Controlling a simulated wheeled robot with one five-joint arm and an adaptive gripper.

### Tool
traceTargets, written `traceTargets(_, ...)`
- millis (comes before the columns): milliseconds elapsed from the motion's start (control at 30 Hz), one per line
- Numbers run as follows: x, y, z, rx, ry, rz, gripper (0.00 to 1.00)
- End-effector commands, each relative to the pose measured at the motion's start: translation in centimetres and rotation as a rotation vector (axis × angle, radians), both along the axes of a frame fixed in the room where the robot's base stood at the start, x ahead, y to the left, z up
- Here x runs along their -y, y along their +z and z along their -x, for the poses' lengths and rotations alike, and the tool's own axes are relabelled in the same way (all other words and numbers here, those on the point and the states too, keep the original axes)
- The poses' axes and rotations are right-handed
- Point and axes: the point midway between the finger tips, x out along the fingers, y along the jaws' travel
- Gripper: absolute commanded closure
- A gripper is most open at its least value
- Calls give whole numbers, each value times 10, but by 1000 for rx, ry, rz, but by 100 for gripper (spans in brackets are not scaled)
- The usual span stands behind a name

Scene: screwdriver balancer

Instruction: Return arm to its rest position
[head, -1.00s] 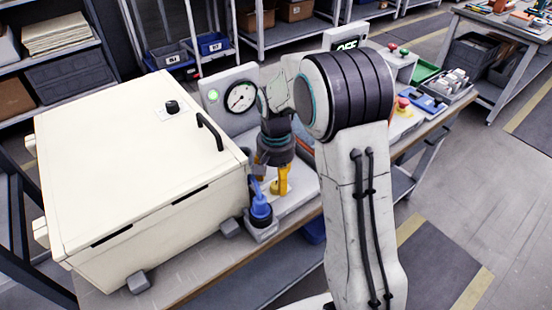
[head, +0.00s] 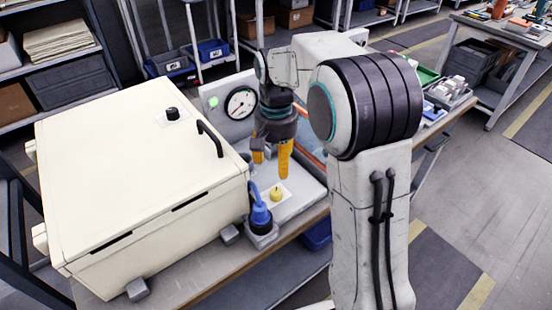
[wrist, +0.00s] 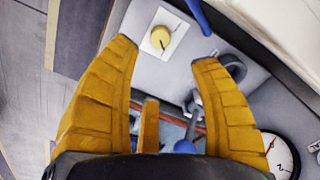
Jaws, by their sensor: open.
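My gripper (wrist: 165,55) is open and empty in the wrist view, with its orange fingers spread wide. In the head view my gripper (head: 271,165) hangs from my arm above the workbench, pointing down, in front of the gauge panel. A yellow knob (head: 276,194) sits on a pale square plate below it, and it also shows in the wrist view (wrist: 160,37), beyond the fingertips. A blue-handled screwdriver (head: 260,207) stands in a dark holder beside the white cabinet. Part of the bench is hidden behind my arm.
The large white cabinet (head: 130,170) with a black handle stands close left of my gripper. The gauge (head: 241,103) is on an upright panel behind it, with a lit green lamp. Shelves with blue bins (head: 212,44) stand at the back. Open floor lies right.

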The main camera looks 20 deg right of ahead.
Motion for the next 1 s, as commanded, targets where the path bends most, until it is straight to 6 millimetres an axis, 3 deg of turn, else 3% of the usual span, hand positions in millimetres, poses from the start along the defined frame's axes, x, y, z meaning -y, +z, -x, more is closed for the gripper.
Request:
traceTargets(300,0,1,1,2,2,0,43)
traceTargets(467,0,17,16,26,36,0,43)
traceTargets(733,0,62,89,127,193,12,43)
traceTargets(1000,0,77,165,228,359,41,43)
